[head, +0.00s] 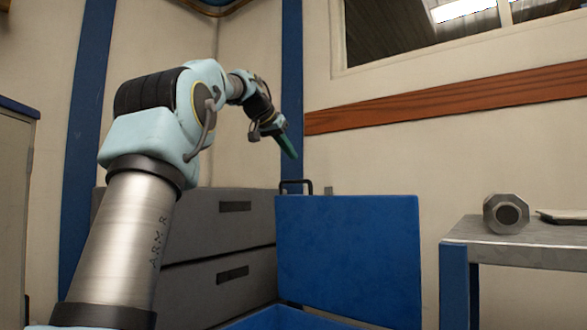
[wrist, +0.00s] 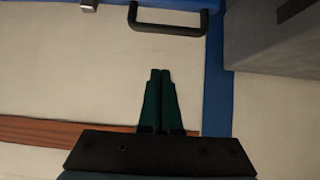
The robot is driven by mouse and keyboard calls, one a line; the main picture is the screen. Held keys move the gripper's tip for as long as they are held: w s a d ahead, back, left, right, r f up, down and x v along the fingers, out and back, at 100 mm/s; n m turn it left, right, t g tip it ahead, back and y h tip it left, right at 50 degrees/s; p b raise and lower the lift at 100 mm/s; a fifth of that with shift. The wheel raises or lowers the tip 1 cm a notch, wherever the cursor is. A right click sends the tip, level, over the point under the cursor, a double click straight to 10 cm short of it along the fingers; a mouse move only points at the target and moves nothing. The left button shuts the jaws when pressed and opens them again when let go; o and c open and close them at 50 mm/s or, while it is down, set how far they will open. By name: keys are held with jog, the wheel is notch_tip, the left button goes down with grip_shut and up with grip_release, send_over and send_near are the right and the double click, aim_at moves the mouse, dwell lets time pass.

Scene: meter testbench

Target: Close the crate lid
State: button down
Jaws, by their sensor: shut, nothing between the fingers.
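The blue crate lid (head: 347,255) stands open, roughly upright, in the head view. A black handle (head: 297,187) rises at the left of its top edge. The blue crate (head: 268,319) is mostly cut off by the bottom of the head view. My gripper (head: 290,153) has green fingers, shut and empty, pointing down above the handle and apart from it. In the wrist view, the shut fingers (wrist: 160,73) point toward the handle (wrist: 168,28), with a gap between. A strip of the lid (wrist: 180,4) shows at that view's top edge.
Grey drawer-like boxes (head: 220,235) stand left of the lid, behind my arm. A metal table (head: 520,236) at right carries a hexagonal metal piece (head: 506,213) and a flat item. A wooden rail (head: 450,97) runs along the wall. Open space lies between lid and table.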

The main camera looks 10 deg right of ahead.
jog(key=x, duration=0.2)
jog(key=f+p+x, duration=0.1)
jog(key=x, duration=0.2)
jog(key=p+x, duration=0.1)
jog(key=x, duration=0.1)
jog(key=shift+s+a+f, duration=0.25)
jog(key=shift+f, duration=0.15)
jog(key=shift+s+a+f, duration=0.25)
jog(key=shift+s+a, duration=0.2)
jog(key=shift+f, duration=0.15)
